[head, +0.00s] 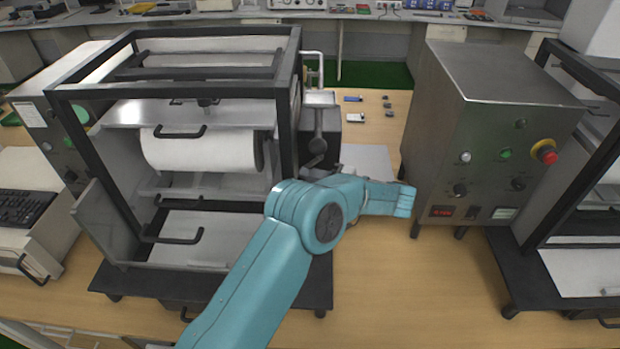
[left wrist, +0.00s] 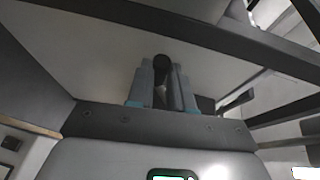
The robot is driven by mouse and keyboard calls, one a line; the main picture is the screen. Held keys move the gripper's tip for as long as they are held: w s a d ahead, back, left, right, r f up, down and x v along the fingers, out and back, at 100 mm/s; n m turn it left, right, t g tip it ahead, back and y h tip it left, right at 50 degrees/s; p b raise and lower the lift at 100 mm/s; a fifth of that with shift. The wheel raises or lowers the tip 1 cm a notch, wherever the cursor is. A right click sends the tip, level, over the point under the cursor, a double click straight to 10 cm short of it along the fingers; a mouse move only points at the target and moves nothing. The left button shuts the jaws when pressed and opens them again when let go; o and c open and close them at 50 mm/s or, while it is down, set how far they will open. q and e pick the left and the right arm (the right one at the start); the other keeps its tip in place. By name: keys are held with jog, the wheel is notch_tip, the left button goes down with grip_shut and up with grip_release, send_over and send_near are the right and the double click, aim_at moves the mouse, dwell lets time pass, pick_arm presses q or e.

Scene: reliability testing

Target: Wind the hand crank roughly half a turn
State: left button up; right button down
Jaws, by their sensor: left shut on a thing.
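A black-framed machine (head: 283,92) with a white roll (head: 200,151) stands at the left in the head view. A dark grey fitting (head: 318,125) shows at its right side, just beyond my left arm; I cannot tell which part of it is the crank. My teal left arm reaches up to this side, and its jaws are hard to make out there. In the left wrist view my left gripper (left wrist: 161,78) has its two grey fingers shut on a dark round handle (left wrist: 161,62), apparently the crank's. The rest of the crank is hidden. My right gripper is out of view.
A steel control box (head: 490,130) with a red-and-yellow stop button (head: 544,151) stands to the right. Small parts (head: 356,118) lie on the wooden table (head: 375,285) behind my arm. Another black-framed machine (head: 575,215) is at the far right. The table front between machines is clear.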

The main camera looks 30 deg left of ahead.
pick_arm(q)
grip_shut()
jog(key=shift+s+a+r+m+y+b, duration=0.15)
jog(key=shift+y+b, duration=0.2)
jog(key=shift+b, duration=0.2)
jog(key=shift+a+m+y+b, duration=0.1)
jog(key=shift+m+y+b, duration=0.05)
jog(key=shift+y+b, duration=0.3)
jog(key=o, duration=0.7)
grip_release()
jog(key=shift+c, duration=0.2)
jog(key=shift+d, duration=0.2)
